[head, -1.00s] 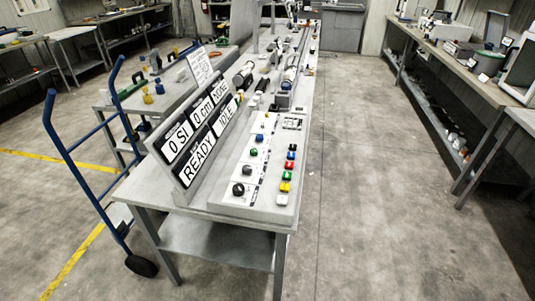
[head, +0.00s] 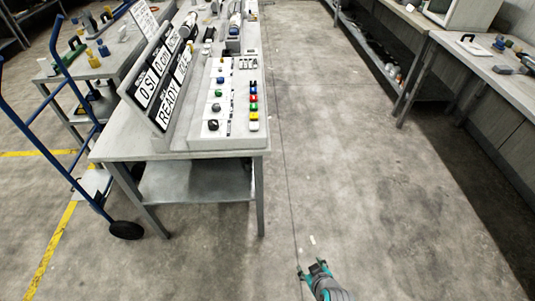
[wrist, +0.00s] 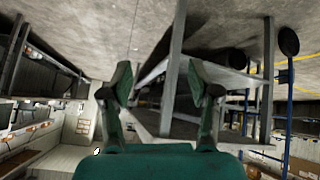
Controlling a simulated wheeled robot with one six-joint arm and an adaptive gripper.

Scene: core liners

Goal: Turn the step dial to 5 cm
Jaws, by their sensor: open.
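A control panel (head: 227,143) lies on the near end of the long grey bench. It carries a column of dials: a black dial (head: 213,125) nearest, another dark dial (head: 216,107) behind it, then a green knob (head: 218,93) and a blue knob (head: 220,80). The labels are too small to read, so I cannot tell which is the step dial or its setting. My gripper (head: 312,267) is open and empty over the floor, right of and nearer than the bench. In the wrist view my gripper (wrist: 159,82) shows both fingers spread, with nothing between them.
A slanted display board (head: 160,82) stands left of the panel, showing "READY". Coloured buttons (head: 253,105) line the panel's right side. A blue hand truck (head: 75,130) stands left of the bench. The floor (head: 350,150) right of the bench is clear up to the side tables.

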